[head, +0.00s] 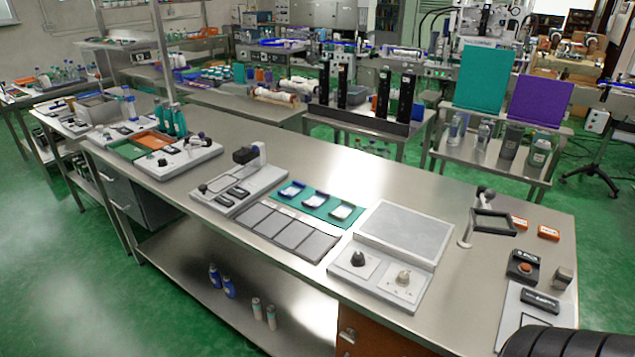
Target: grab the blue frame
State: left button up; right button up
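I cannot tell which one the task means. A dark, open rectangular frame (493,223) stands on a stand farther right and looks black rather than blue. Neither of my grippers can be made out in this view.
Grey panels (287,230) lie in front of the mat. A white device with knobs (383,275) stands to their right, and a grey-based device (240,190) to their left. The bench top (372,172) behind the mat is clear. A black ribbed shape (565,341) fills the lower right corner.

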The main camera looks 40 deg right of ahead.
aim_at(296, 188)
jog(key=i+j+z, duration=0.2)
jog(key=i+z, duration=0.2)
jog(key=i+j+z, duration=0.25)
jog(key=z, duration=0.15)
jog(key=i+j+z, duration=0.35)
jog(key=j+z, duration=0.4)
jog(key=i+j, duration=0.05)
jog(key=j, duration=0.05)
